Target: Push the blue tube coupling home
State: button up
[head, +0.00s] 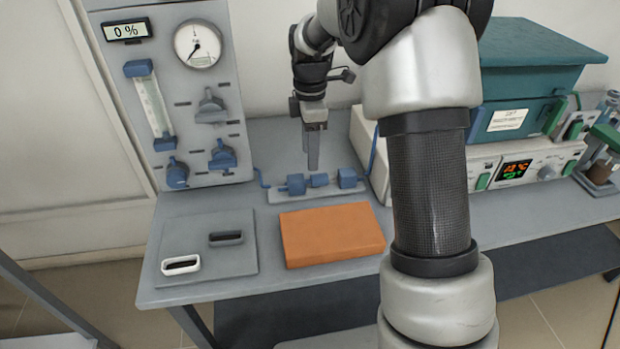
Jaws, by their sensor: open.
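The blue tube coupling (319,180) is a small blue piece low on a grey base plate (318,194) on the bench. A blue block (295,184) sits close to its left and another blue block (347,178) to its right, with a visible gap on the right side. Thin blue tubing (262,179) reaches the left block, and more tubing (373,150) rises from the right one. My gripper (312,166) points down just above and behind the coupling. It is open and empty, its fingers overlapping in this view. Contact with the coupling cannot be told.
An orange block (332,234) lies in front of the base plate. A grey panel (170,90) with gauge, flowmeter and valves stands at left. A grey plate (208,250) with two slotted holders lies front left. A teal furnace (530,80) stands at right, partly behind my arm.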

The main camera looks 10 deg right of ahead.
aim_at(311, 176)
notch_tip(311, 176, down, 8)
jog(key=shift+r+b, duration=0.1)
jog(key=shift+b, duration=0.75)
jog(key=shift+c, duration=0.6)
jog(key=shift+d, duration=0.1)
grip_shut()
